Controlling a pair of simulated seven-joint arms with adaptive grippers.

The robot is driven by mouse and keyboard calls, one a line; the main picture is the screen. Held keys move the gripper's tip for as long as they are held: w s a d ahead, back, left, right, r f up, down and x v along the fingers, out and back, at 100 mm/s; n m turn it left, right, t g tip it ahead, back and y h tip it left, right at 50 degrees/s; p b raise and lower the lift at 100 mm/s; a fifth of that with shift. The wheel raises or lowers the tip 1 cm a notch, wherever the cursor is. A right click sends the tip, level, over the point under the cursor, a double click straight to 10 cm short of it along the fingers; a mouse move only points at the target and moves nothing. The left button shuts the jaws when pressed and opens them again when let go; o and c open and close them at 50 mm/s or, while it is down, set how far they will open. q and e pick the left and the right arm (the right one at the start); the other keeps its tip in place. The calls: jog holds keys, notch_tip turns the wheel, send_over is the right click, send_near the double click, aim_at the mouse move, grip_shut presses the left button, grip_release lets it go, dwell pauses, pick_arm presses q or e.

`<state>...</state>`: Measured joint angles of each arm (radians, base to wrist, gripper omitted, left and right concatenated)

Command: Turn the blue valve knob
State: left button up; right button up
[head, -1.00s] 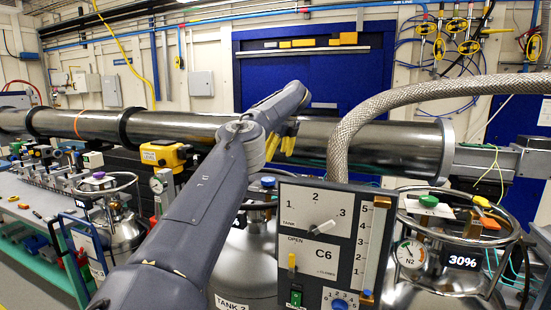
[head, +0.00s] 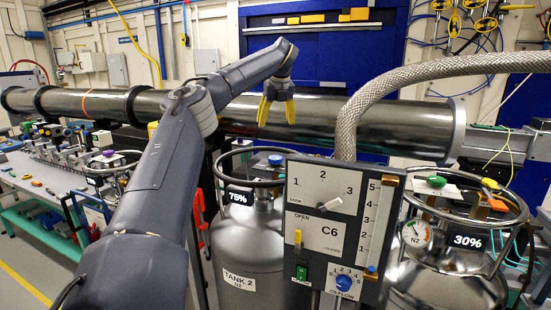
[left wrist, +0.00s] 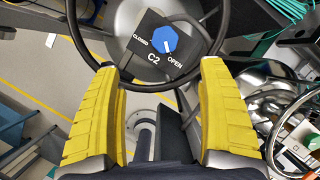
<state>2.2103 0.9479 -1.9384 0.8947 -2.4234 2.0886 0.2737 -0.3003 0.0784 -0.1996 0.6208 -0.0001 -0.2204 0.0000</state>
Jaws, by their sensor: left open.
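A blue valve knob (head: 276,160) sits on top of the tank labelled TANK 2 (head: 240,255), inside the tank's ring handle. In the left wrist view the blue knob (left wrist: 164,43) is on a dark plate marked C2, CLOSED and OPEN, with a white mark pointing down toward the OPEN side. My left gripper (head: 277,112) hangs above the knob with its yellow fingers pointing down. The left gripper (left wrist: 160,72) is open and empty, and the knob shows beyond its fingertips, apart from them. My right gripper is not in view.
The dark ring handle (left wrist: 222,35) surrounds the knob. The C6 panel (head: 330,225), with another blue knob (head: 343,282), stands in front and to the right. A braided hose (head: 345,130) and a large steel pipe (head: 390,125) are close by.

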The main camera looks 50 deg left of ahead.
pick_arm(q)
jog(key=d+m, duration=0.1)
send_near(276, 157)
jog(key=x, duration=1)
jog(key=shift+s, duration=0.1)
jog(key=shift+c, duration=0.2)
jog(key=shift+r, duration=0.1)
jog(key=c, duration=1.2)
